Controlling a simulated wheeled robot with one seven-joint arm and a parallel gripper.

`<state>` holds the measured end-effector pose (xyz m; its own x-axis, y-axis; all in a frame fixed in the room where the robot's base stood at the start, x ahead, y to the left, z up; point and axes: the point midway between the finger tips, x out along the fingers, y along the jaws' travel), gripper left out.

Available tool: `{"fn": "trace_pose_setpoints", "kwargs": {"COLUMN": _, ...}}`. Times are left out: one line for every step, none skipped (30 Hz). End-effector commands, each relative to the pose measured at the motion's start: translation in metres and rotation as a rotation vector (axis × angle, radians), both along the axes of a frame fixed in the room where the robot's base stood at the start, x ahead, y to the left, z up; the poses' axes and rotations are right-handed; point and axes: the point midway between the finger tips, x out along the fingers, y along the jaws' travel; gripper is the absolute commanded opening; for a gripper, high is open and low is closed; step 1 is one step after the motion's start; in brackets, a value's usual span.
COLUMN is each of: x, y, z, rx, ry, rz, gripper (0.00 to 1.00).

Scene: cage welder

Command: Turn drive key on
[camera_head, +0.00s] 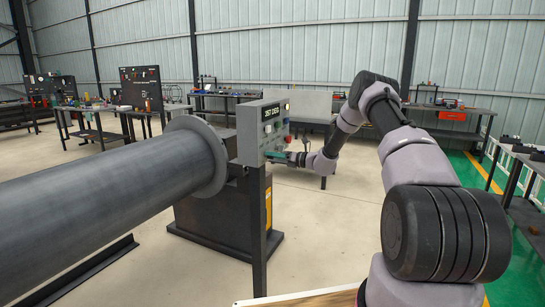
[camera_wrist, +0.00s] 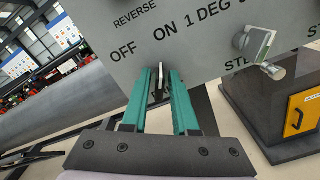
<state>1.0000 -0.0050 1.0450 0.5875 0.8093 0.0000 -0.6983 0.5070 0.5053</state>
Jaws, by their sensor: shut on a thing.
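The grey control panel (camera_head: 246,134) stands on a post, with a lit display reading digits on its upper part. In the wrist view the panel face (camera_wrist: 200,45) is tilted and shows OFF, ON, REVERSE and 1 DEG labels. A small drive key (camera_wrist: 161,69) sticks out below the OFF and ON labels. My gripper (camera_wrist: 160,80) has its green fingers shut on the key at the panel. In the head view my gripper (camera_head: 279,156) is at the panel's lower right face, and the key is hidden there. Which position the key points to is hard to tell.
A large grey pipe (camera_head: 110,190) with a flange extends left of the panel. A dark machine base (camera_head: 215,222) stands behind the post. A metal latch-like switch (camera_wrist: 262,45) juts from the panel right of the key. Floor right of the post is clear.

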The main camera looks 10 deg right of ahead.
Motion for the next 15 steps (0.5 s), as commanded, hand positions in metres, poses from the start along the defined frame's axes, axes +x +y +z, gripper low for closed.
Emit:
{"fn": "trace_pose_setpoints", "kwargs": {"x": -0.0001, "y": -0.0014, "z": -0.0010, "rx": 0.001, "ry": 0.005, "rz": -0.001, "gripper": 0.00}}
{"fn": "trace_pose_setpoints", "kwargs": {"x": -0.0001, "y": -0.0014, "z": -0.0010, "rx": 0.003, "ry": 0.007, "rz": -0.001, "gripper": 0.00}}
{"fn": "trace_pose_setpoints", "kwargs": {"x": -0.0001, "y": -0.0014, "z": -0.0010, "rx": 0.004, "ry": 0.008, "rz": -0.001, "gripper": 0.00}}
{"fn": "trace_pose_setpoints", "kwargs": {"x": -0.0001, "y": -0.0014, "z": -0.0010, "rx": 0.004, "ry": 0.009, "rz": -0.001, "gripper": 0.00}}
{"fn": "trace_pose_setpoints", "kwargs": {"x": -0.0002, "y": -0.0014, "z": -0.0011, "rx": 0.005, "ry": 0.010, "rz": -0.001, "gripper": 0.00}}
{"fn": "trace_pose_setpoints", "kwargs": {"x": -0.0002, "y": -0.0014, "z": -0.0011, "rx": 0.005, "ry": 0.010, "rz": -0.001, "gripper": 0.00}}
{"fn": "trace_pose_setpoints", "kwargs": {"x": -0.0002, "y": -0.0015, "z": -0.0011, "rx": 0.005, "ry": 0.010, "rz": -0.001, "gripper": 0.00}}
{"fn": "trace_pose_setpoints", "kwargs": {"x": -0.0002, "y": -0.0015, "z": -0.0011, "rx": 0.005, "ry": 0.010, "rz": -0.001, "gripper": 0.00}}
{"fn": "trace_pose_setpoints", "kwargs": {"x": -0.0002, "y": -0.0015, "z": -0.0011, "rx": 0.005, "ry": 0.010, "rz": -0.001, "gripper": 0.00}}
{"fn": "trace_pose_setpoints", "kwargs": {"x": -0.0002, "y": -0.0015, "z": -0.0011, "rx": 0.005, "ry": 0.010, "rz": -0.001, "gripper": 0.00}}
{"fn": "trace_pose_setpoints", "kwargs": {"x": -0.0002, "y": -0.0015, "z": -0.0011, "rx": 0.004, "ry": 0.009, "rz": -0.001, "gripper": 0.00}}
{"fn": "trace_pose_setpoints", "kwargs": {"x": -0.0002, "y": -0.0015, "z": -0.0011, "rx": 0.004, "ry": 0.009, "rz": -0.001, "gripper": 0.00}}
{"fn": "trace_pose_setpoints", "kwargs": {"x": -0.0002, "y": -0.0015, "z": -0.0011, "rx": 0.004, "ry": 0.009, "rz": -0.001, "gripper": 0.00}}
{"fn": "trace_pose_setpoints", "kwargs": {"x": -0.0001, "y": -0.0016, "z": -0.0011, "rx": 0.004, "ry": 0.009, "rz": -0.001, "gripper": 0.39}}
{"fn": "trace_pose_setpoints", "kwargs": {"x": -0.0001, "y": -0.0015, "z": -0.0010, "rx": 0.004, "ry": 0.009, "rz": -0.001, "gripper": 0.42}}
